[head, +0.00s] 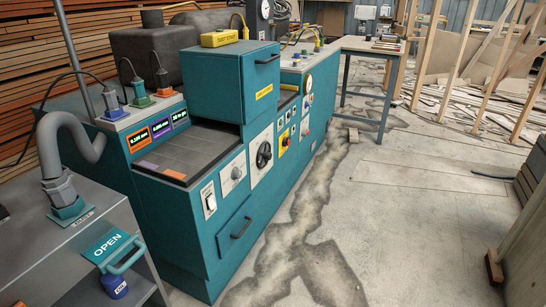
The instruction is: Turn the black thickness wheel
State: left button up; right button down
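The black thickness wheel (264,154) is a round dark handwheel on a white plate (256,172) on the front of the teal machine (232,207). It is in the middle of the head view, and nothing covers it. Its exact angle is too small to read. Neither of my grippers shows in the head view, so nothing of mine is seen touching the wheel.
A grey cart (38,258) with an OPEN sign (106,246) stands at front left. A drawer handle (241,228) juts from the machine's lower front. Stained concrete floor (375,235) is clear to the right. A workbench (370,46) stands behind.

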aim_at(264, 155)
jog(key=z, duration=1)
jog(key=i, duration=2.3)
jog(key=u, duration=2.45)
